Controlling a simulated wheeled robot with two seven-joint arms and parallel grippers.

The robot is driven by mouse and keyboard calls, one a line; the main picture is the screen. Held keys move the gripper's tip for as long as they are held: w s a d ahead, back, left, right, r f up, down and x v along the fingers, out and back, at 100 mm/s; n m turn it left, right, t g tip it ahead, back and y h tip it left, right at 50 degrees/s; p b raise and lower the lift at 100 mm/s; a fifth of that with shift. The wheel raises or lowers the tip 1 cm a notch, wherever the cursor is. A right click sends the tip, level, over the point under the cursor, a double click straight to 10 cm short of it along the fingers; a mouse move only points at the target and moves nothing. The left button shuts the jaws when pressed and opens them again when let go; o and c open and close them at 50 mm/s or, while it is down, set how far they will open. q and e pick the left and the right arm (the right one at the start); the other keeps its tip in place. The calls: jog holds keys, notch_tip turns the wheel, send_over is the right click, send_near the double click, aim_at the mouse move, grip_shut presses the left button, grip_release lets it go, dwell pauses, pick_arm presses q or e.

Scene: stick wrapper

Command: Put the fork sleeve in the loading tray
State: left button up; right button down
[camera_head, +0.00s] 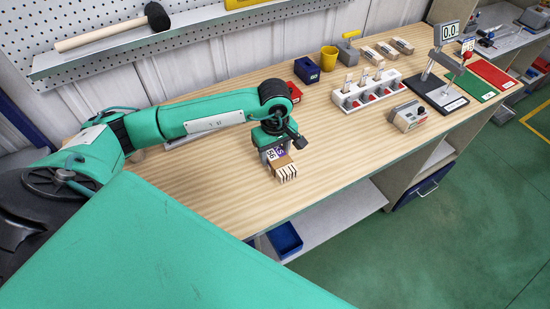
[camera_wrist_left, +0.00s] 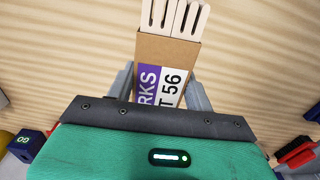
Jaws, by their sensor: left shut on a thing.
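The fork sleeve (camera_head: 284,169) is a brown cardboard sleeve with pale fork ends sticking out of its open end. My right gripper is not in view. I cannot tell for certain which object is the loading tray.
A white rack (camera_head: 352,104) with several slots stands right of centre, behind a grey box (camera_head: 409,116). A dark blue box (camera_head: 307,70) and a yellow cup (camera_head: 328,58) stand at the back. Green (camera_head: 468,84) and red (camera_head: 492,74) panels lie far right. The table around the sleeve is clear.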

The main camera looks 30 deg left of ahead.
pick_arm(q)
jog(key=shift+f, duration=0.55)
notch_tip(320, 180, down, 4)
jog(key=shift+r+p, duration=0.2)
jog(key=shift+p, duration=0.45)
jog(key=shift+f, duration=0.15)
jog(key=o, duration=1)
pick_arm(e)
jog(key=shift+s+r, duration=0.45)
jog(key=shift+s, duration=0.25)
